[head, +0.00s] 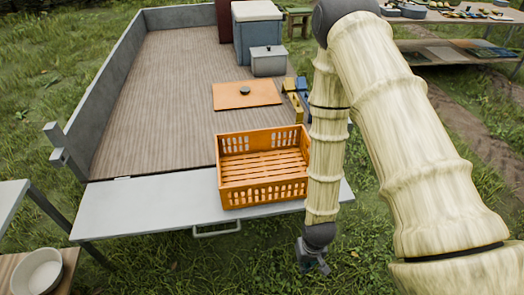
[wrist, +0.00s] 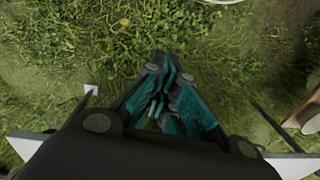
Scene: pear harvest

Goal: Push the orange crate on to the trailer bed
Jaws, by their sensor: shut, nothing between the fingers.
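The orange crate (head: 262,196) is empty and upright. In the head view its near part is over the grey tailgate (head: 140,208) and its far edge reaches the front of the wooden trailer bed (head: 165,100). My gripper (head: 318,268) hangs at the lower right of the crate, in front of the tailgate edge and apart from the crate. In the wrist view my gripper (wrist: 172,72) is shut and empty, with grass below it. The crate is not clearly seen in the wrist view.
A grey box (head: 268,62) and a cooler (head: 256,35) are farther back. The left bed is clear. A white bowl (head: 38,271) is at lower left.

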